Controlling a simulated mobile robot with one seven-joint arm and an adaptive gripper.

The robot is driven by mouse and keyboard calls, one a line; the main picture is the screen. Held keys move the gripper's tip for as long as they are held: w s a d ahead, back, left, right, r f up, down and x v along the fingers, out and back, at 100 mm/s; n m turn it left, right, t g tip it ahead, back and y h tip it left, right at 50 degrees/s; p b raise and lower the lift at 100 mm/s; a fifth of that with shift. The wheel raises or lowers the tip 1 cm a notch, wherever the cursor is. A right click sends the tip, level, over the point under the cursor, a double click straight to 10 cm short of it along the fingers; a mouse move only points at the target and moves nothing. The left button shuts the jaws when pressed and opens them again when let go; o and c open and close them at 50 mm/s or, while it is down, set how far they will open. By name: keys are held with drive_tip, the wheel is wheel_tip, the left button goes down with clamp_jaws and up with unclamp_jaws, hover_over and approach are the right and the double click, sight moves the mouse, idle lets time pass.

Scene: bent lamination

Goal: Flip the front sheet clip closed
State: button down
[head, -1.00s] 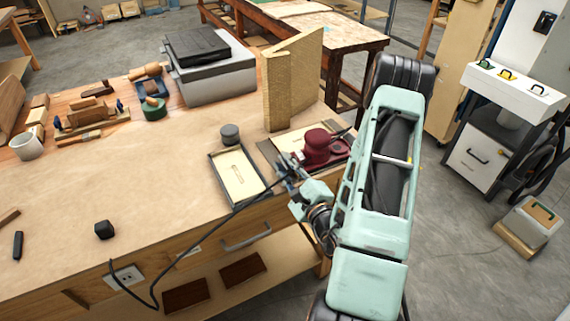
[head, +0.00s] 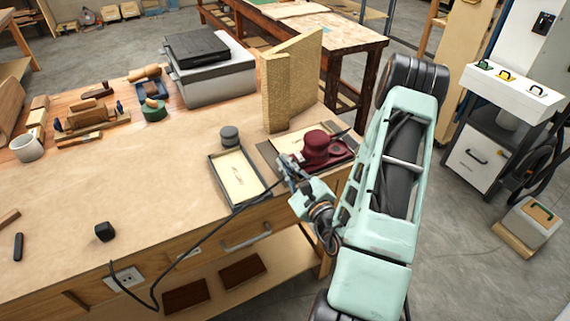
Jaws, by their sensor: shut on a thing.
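A dark red sander (head: 319,146) sits on a dark-edged board with a pale sheet (head: 289,143) at the right end of the workbench. The front sheet clip is too small to make out at this distance. My gripper (head: 286,168) is low at the bench's front edge, just left of and in front of the sander. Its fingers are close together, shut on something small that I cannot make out. My wrist and forearm come in from the right and hide part of the bench edge.
A shallow dark tray with a pale sheet (head: 239,173) lies left of my gripper. A black cord (head: 203,240) runs from the gripper area to an outlet (head: 127,279). A tall tan block (head: 276,92) stands behind the sander. The middle of the bench (head: 150,190) is clear.

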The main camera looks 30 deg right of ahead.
drive_tip(key=m, duration=0.1)
drive_tip(key=m+p, duration=0.1)
drive_tip(key=m, duration=0.1)
drive_tip(key=d+m, duration=0.1)
drive_tip(key=shift+r+m, duration=0.3)
drive_tip(key=shift+d+r+m+p, duration=0.1)
drive_tip(key=shift+d+m+p, duration=0.2)
drive_tip(key=shift+m, duration=0.55)
drive_tip(key=shift+d+f+m+p, duration=0.1)
drive_tip(key=shift+m+p, duration=0.35)
drive_tip(key=shift+m, duration=0.35)
drive_tip(key=shift+d+r+m+p, duration=0.1)
drive_tip(key=shift+d+m+p, duration=0.2)
drive_tip(key=shift+m, duration=0.55)
drive_tip(key=shift+a, duration=0.1)
drive_tip(key=c, duration=2.1)
unclamp_jaws()
drive_tip(key=s, duration=0.8)
